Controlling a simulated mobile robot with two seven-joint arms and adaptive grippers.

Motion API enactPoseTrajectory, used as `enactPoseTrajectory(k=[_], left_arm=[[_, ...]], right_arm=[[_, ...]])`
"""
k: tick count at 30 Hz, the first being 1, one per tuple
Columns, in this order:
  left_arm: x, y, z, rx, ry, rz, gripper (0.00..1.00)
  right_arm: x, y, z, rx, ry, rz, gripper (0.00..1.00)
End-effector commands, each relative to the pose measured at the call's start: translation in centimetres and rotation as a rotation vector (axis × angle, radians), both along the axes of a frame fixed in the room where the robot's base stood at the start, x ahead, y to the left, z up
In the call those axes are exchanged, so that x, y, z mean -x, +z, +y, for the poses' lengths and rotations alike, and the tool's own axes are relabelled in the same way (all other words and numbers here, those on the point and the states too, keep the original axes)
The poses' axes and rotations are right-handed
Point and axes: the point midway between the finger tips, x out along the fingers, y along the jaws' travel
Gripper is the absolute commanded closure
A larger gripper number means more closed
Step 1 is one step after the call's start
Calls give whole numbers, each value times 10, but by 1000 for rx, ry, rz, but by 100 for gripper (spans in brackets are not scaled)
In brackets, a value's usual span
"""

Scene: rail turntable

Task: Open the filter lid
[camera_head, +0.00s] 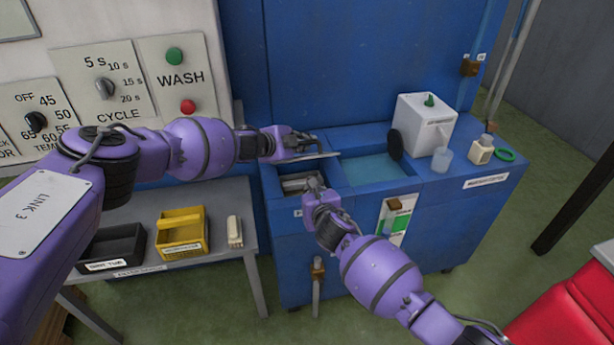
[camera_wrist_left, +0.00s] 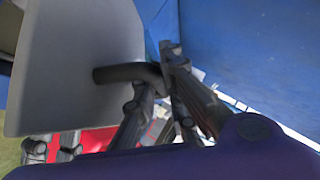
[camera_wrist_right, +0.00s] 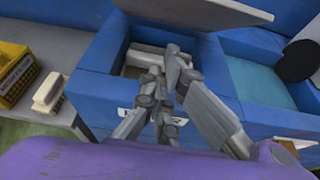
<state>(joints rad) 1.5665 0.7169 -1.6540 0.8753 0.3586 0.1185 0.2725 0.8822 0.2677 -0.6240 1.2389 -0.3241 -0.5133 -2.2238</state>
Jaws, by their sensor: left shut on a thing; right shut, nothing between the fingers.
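The filter lid is a grey plate (camera_wrist_left: 75,65) with a dark bar handle (camera_wrist_left: 125,73) in the left wrist view. My left gripper (camera_head: 318,144) is shut on that handle. In the head view the lid (camera_head: 305,161) shows nearly edge-on, raised above the left compartment of the blue machine. The lid's underside also shows at the top of the right wrist view (camera_wrist_right: 215,8). The compartment (camera_wrist_right: 112,60) is uncovered, with a pale grey block (camera_wrist_right: 150,62) inside. My right gripper (camera_head: 314,184) is shut and empty over the compartment's front side. Whether it touches anything is unclear.
A water-filled basin (camera_head: 372,170) lies right of the compartment, with a black disc (camera_head: 395,145) at its edge. A white container (camera_head: 424,123), a clear cup (camera_head: 442,159) and a small bottle (camera_head: 481,150) stand farther right. A grey side table (camera_head: 205,255) holds black and yellow bins.

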Motion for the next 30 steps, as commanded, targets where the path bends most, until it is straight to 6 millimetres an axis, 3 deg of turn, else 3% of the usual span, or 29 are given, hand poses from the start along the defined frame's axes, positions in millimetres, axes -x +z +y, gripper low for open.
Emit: enactPoseTrajectory(k=[3, 9, 24, 30], left_arm=[[0, 1, -1, -2, -3, -2, 100], [0, 1, -1, -2, -3, -2, 100], [0, 0, -1, -2, -3, -2, 100], [0, 0, -1, -2, -3, -2, 100]], right_arm=[[-14, -6, 6, -1, -1, 2, 100], [-29, 21, 10, -1, 1, -2, 100], [-34, 28, 11, 0, 0, 0, 100], [-43, 45, 14, 3, 3, -5, 100]])
